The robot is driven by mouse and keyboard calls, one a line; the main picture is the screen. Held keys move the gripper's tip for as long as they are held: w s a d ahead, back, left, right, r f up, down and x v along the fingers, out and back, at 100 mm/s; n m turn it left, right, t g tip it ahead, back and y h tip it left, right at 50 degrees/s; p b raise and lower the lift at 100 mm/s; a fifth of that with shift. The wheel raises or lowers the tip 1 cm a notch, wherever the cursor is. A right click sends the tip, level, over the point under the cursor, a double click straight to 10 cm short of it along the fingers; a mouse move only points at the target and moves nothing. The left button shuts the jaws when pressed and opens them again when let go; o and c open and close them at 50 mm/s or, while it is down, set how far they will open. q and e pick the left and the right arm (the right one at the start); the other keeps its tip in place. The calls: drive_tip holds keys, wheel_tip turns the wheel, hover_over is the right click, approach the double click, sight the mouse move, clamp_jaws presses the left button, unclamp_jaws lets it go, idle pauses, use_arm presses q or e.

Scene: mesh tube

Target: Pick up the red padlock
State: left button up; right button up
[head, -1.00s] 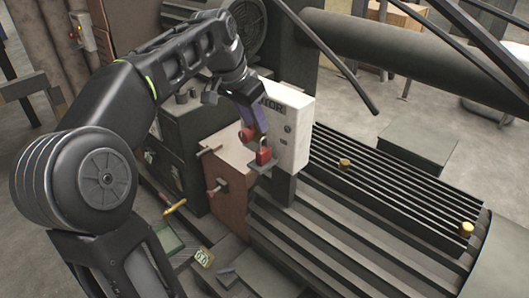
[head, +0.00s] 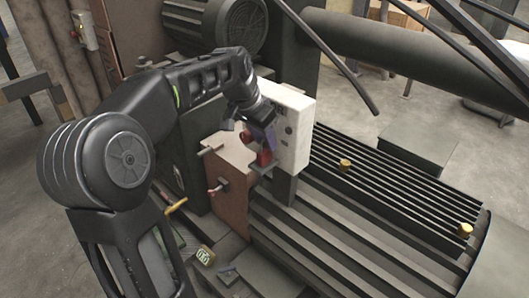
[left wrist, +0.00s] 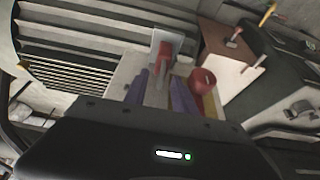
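The red padlock (head: 264,158) sits on a small grey ledge (head: 260,168) at the front of a white control box (head: 294,125). My left gripper (head: 263,142) has purple fingers and is close above the padlock, partly covering it. In the left wrist view, the padlock (left wrist: 162,58) shows ahead of and between the two separated fingertips (left wrist: 160,85). The fingers look open, with a gap between them; I cannot tell whether either touches the padlock. My right gripper is out of view.
A red round knob (head: 246,138) on the box is right beside the left fingers; it also shows in the left wrist view (left wrist: 202,80). A brown cabinet (head: 232,180) with red-tipped handles stands left of the ledge. The slotted machine bed (head: 380,190) on the right bears brass-coloured knobs.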

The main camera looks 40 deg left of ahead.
use_arm(q)
drive_tip(key=shift+f, duration=0.1)
drive_tip(key=shift+c, duration=0.3)
clamp_jaws()
idle(0.4)
idle(1.0)
